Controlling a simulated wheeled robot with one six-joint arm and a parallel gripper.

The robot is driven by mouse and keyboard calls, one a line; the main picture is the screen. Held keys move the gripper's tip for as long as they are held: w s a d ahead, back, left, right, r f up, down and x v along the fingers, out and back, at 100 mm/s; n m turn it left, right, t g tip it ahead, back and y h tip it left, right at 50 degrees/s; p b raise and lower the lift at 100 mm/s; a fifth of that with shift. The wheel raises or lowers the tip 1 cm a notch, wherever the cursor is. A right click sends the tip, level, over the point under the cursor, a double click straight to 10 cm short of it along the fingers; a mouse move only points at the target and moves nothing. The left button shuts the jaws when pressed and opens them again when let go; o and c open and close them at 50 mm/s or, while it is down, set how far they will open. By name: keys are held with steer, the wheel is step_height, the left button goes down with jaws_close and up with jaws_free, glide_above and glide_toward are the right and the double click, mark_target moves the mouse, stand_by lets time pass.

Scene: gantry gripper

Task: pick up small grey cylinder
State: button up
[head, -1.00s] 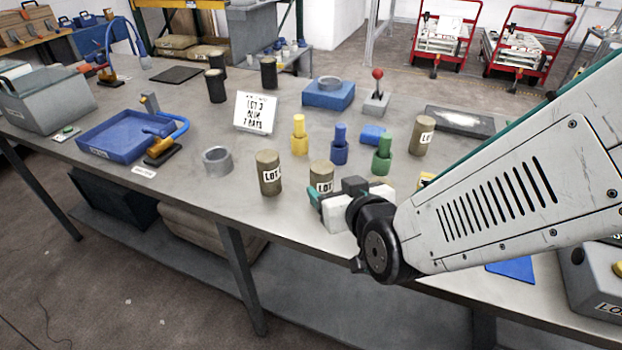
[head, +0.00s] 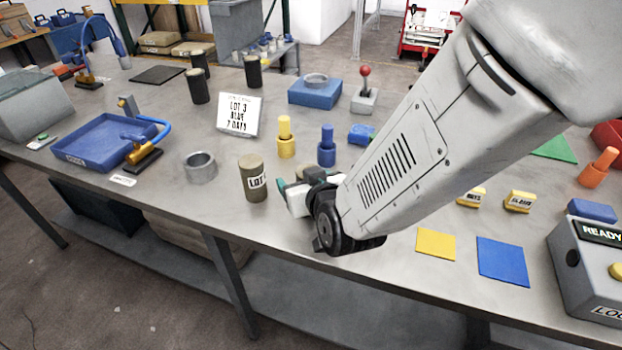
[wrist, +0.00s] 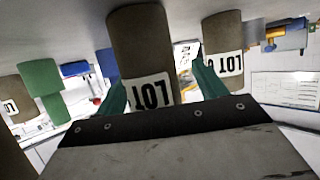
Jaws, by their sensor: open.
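Several grey-brown cylinders with white LOT labels stand on the bench. One (wrist: 142,45) stands between the spread teal fingers of my gripper (wrist: 160,88) in the upside-down wrist view. I cannot tell whether either finger touches it. A short grey hollow ring (head: 200,168) sits farther left on the bench.
Yellow (head: 286,140) and blue (head: 326,148) pegs stand behind my gripper; a green peg (wrist: 42,85) shows in the wrist view. A white sign (head: 232,115) and blue tray (head: 95,143) are farther left. The bench's front edge is close.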

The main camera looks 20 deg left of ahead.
steer(key=shift+w+d, duration=0.15)
steer(key=shift+d, duration=0.05)
steer(key=c, duration=1.4)
steer(key=shift+r, duration=0.1)
